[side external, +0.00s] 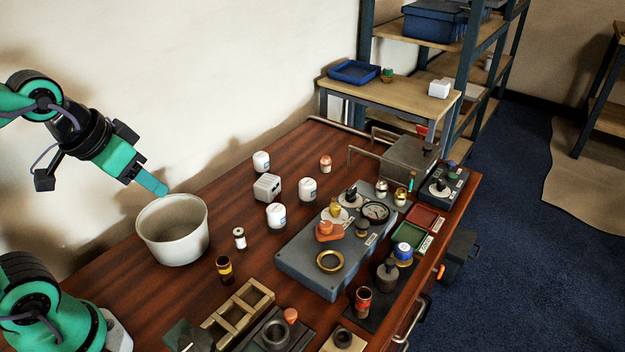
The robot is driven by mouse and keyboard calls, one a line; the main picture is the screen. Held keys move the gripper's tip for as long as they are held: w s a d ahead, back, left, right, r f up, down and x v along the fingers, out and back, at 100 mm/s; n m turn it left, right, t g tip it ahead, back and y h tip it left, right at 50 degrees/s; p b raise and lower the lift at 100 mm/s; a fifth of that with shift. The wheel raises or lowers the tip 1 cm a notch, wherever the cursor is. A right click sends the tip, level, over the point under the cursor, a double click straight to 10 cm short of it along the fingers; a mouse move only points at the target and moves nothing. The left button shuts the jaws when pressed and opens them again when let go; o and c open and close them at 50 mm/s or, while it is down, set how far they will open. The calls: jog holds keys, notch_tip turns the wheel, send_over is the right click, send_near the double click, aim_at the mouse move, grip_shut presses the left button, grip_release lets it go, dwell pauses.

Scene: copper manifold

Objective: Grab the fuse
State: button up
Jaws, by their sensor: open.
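My gripper (156,184) is at the upper left, pointing down and right above the far rim of a white bucket (173,240). Its jaws are open, with one teal finger clearly visible and nothing seen in it. I cannot tell for sure which thing is the fuse. A small white cylinder with a dark mark (239,238) stands upright on the table right of the bucket. A dark cylinder with a yellow band (224,270) stands nearer the front. A red and dark cylinder (363,300) stands at the front right. My gripper is apart from all of these.
A grey manifold plate (300,276) with a gauge and fittings fills the middle right of the wooden table (215,205). Several white jars and a grey box (267,187) stand behind it. A brass-coloured rack (238,312) lies in front. Red and green trays (408,235) are at right.

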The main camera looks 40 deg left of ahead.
jog(key=w, duration=0.1)
jog(key=m+g, duration=0.1)
jog(key=g, duration=0.5)
send_over(238, 231)
notch_tip(238, 231, down, 16)
jog(key=shift+w+d+f, duration=0.1)
jog(key=shift+f, duration=0.2)
jog(key=shift+f, duration=0.1)
jog(key=shift+f, duration=1.2)
jog(key=shift+f, duration=0.1)
jog(key=shift+f, duration=2.5)
jog(key=shift+c, duration=0.5)
